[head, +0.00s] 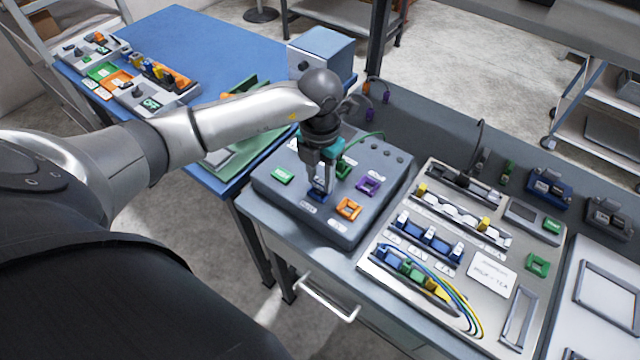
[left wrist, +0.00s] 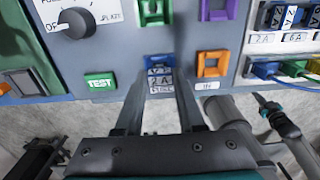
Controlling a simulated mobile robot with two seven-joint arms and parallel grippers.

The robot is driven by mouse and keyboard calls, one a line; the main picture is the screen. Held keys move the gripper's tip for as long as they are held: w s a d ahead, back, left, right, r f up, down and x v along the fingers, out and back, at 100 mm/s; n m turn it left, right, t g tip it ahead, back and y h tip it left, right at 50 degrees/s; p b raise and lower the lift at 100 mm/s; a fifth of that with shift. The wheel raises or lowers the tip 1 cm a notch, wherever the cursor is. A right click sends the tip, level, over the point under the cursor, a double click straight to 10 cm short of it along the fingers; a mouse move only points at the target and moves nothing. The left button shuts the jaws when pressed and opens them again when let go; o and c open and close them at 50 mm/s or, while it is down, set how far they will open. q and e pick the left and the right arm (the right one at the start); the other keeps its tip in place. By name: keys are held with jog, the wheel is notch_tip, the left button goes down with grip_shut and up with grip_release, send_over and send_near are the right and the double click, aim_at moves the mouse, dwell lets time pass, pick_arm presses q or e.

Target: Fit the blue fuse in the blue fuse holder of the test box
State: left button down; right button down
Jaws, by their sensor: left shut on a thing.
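The test box (head: 283,208) is a grey sloped case with a green, a purple and an orange socket on top. My left gripper (head: 320,188) points down over its front part, shut on the blue fuse. In the left wrist view the blue fuse (left wrist: 160,78), with a white 2 A label, is between the two fingers (left wrist: 160,95). The blue fuse holder (head: 317,197) is right at the fuse, largely covered by fuse and fingers. I cannot tell how deep the fuse sits in it.
The green TEST button (left wrist: 100,87) and orange socket (left wrist: 212,65) flank the fingers. A green lead runs behind the gripper. The fuse rack (head: 430,240) with blue fuses and coloured wires stands right of the box. A blue table (head: 190,45) is behind left.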

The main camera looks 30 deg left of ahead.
pick_arm(q)
jog(key=shift+f, duration=0.35)
dwell(0.3)
jog(key=shift+c, duration=1.2)
grip_release()
jog(key=shift+r, duration=0.2)
notch_tip(320, 180, up, 7)
jog(key=p, duration=0.5)
jog(key=shift+f, duration=0.1)
